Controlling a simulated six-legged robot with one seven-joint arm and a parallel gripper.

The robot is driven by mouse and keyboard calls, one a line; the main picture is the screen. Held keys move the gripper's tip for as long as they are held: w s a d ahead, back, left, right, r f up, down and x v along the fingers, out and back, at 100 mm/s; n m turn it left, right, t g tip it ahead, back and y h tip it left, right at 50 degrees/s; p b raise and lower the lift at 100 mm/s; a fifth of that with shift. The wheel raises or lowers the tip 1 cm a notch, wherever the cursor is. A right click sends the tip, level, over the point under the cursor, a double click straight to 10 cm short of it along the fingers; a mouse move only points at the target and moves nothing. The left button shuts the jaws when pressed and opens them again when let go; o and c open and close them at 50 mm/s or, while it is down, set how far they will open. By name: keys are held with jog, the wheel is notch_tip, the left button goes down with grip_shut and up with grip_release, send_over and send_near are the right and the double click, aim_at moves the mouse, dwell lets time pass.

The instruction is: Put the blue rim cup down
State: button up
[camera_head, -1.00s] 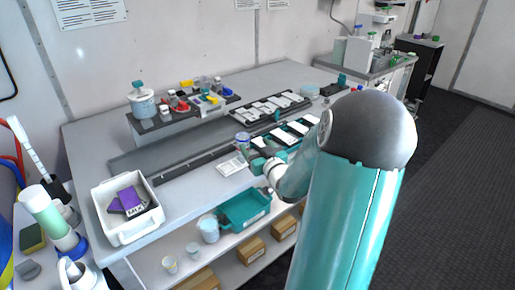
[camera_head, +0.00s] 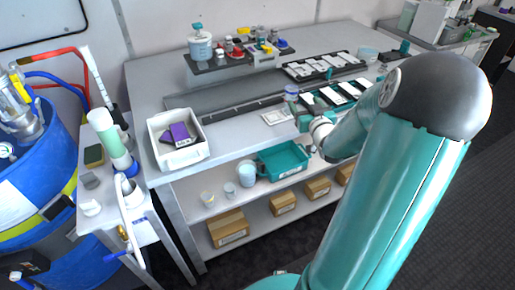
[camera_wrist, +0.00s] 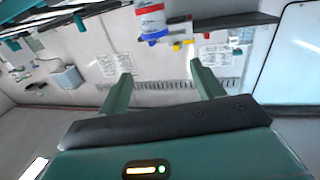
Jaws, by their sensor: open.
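A small clear cup with a blue rim (camera_head: 291,91) stands upright on the work table (camera_head: 240,135), behind a white card, in the head view. My gripper (camera_head: 298,109) is just in front of it, low over the table. In the wrist view my two green fingers (camera_wrist: 160,73) are spread with nothing between them. A white labelled container with blue and red bands (camera_wrist: 152,20) shows beyond the fingertips, apart from them; I cannot tell whether it is the same cup.
The white card (camera_head: 275,117) lies left of my gripper, and a black tray of white pieces (camera_head: 335,95) lies to its right. A white bin (camera_head: 163,152) stands at the table's left end. A teal tray (camera_head: 283,160) and other cups sit on the lower shelf.

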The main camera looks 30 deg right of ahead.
jog(key=a+r+n+g+y, duration=0.1)
jog(key=a+r+g, duration=0.2)
jog(key=a, duration=0.6)
jog(key=a+r+n+g, duration=0.1)
jog(key=a+r+g, duration=0.15)
jog(key=a, duration=0.65)
jog(key=s+a+r+n+g+y, duration=0.1)
jog(key=s+a+g+y, duration=0.3)
jog(key=s+a, duration=1.4)
jog(key=shift+s+r+g+y, duration=0.35)
jog(key=shift+s+g, duration=0.35)
jog(key=shift+g, duration=0.25)
